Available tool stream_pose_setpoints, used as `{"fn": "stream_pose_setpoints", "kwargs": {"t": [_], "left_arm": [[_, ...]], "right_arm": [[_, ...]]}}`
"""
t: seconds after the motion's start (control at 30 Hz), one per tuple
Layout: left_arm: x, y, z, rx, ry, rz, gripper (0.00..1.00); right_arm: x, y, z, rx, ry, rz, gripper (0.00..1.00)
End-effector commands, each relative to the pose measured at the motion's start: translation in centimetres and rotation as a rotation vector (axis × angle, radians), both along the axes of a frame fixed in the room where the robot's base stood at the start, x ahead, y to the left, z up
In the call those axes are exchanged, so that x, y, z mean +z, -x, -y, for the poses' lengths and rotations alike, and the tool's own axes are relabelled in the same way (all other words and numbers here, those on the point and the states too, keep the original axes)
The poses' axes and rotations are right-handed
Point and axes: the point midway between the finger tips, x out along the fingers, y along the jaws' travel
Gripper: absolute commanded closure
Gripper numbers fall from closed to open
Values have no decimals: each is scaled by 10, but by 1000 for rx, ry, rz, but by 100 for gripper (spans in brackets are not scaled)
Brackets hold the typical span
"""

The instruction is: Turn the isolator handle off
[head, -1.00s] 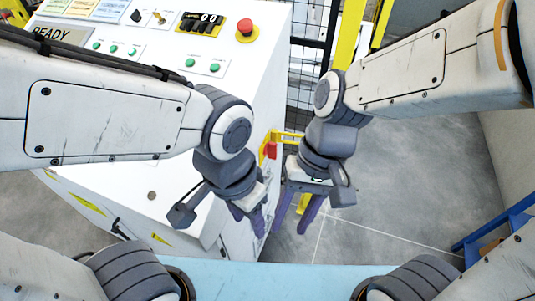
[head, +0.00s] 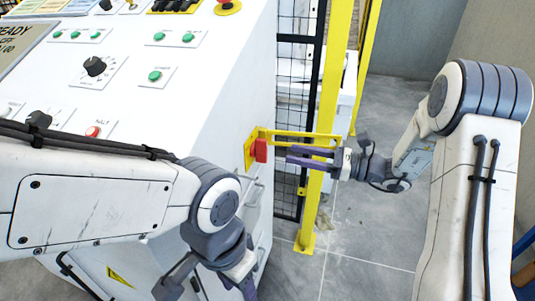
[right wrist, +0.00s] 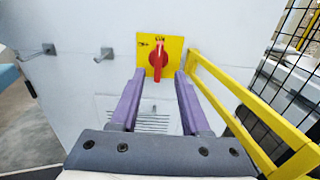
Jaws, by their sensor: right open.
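The red isolator handle (head: 261,150) sits on a yellow plate (head: 249,152) on the side of the white cabinet. In the right wrist view the handle (right wrist: 158,62) stands upright, with small black lettering above it and to its left. My right gripper (head: 288,155) is open and empty, pointing at the handle from the right, a short gap away. In the right wrist view its purple fingers (right wrist: 160,82) lie either side of the handle's line. My left gripper (head: 247,290) is at the bottom edge, partly cut off, its jaw opening unclear.
A yellow bracket rail (head: 305,134) juts from the cabinet beside the handle, close to my right fingers. A yellow post (head: 330,110) and black mesh fence (head: 293,80) stand behind. Clear grey floor (head: 375,230) lies to the right. The control panel tops the cabinet (head: 215,95).

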Motion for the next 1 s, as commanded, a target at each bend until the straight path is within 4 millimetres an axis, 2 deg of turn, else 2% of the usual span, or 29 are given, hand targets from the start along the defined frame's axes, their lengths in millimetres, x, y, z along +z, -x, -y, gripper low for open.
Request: {"fn": "stream_pose_setpoints", "kwargs": {"t": [0.03,0.2,0.4,0.57,0.83,0.93,0.97,1.0], "left_arm": [[0,0,0,0,0,0,50],[-1,0,0,0,0,0,50],[-1,0,0,0,0,0,50],[-1,0,0,0,0,0,50],[-1,0,0,0,0,0,50],[-1,0,0,0,0,0,50],[-1,0,0,0,0,0,50],[-1,0,0,0,0,0,50]], "right_arm": [[0,-2,-11,7,0,0,54],[0,-12,-43,8,1,1,54],[0,-21,-70,7,2,0,54],[0,-24,-78,4,3,0,54],[0,-24,-79,3,3,0,54],[0,-24,-79,3,3,0,92],[0,-24,-79,3,3,0,100],[0,-24,-79,3,3,0,100]]}}
